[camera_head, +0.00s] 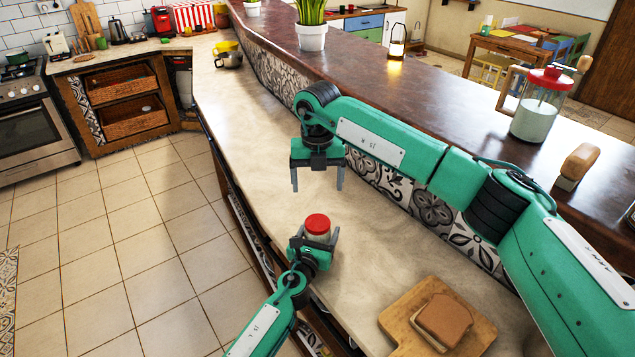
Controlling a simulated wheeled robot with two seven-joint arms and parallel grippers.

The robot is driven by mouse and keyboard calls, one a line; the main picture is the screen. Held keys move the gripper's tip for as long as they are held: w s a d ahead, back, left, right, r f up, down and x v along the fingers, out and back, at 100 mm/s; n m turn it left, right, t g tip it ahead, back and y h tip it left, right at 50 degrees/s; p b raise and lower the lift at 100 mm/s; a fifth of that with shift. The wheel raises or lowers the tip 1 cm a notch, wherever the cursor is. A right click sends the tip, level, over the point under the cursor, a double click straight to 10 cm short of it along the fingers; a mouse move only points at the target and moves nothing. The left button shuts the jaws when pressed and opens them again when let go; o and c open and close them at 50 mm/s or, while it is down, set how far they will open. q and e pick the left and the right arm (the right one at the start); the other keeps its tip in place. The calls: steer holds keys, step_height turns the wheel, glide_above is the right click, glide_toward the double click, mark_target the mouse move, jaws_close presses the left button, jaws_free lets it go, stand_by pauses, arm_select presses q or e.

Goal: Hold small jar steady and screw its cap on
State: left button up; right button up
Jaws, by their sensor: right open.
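The small jar (318,237) has a pale body and a red cap (317,224) on its top. It is upright at the counter's front edge, lower middle of the head view. My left gripper (318,242) comes from below, with its fingers around the jar's body, and is shut on it. The fingers hide part of the jar. The cap sits on the jar's mouth; how tightly cannot be told. My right gripper (317,188) is open and empty, fingers pointing down, apart from the cap and above it in the picture.
A cutting board (396,318) with bread (445,318) lies on the light counter (262,140) at lower right. On the raised dark ledge stand a plant pot (312,37), a lantern (397,45) and a large red-lidded jar (538,112). The counter's far stretch is mostly clear.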

arm_select(q)
steer(key=o, duration=0.4)
steer(key=shift+c, duration=0.2)
steer(key=shift+s, duration=0.1)
steer(key=shift+s+a, duration=0.15)
steer(key=shift+s, duration=0.2)
steer(key=v, duration=1.3)
steer(key=shift+p, duration=0.3)
steer(key=shift+w, duration=0.1)
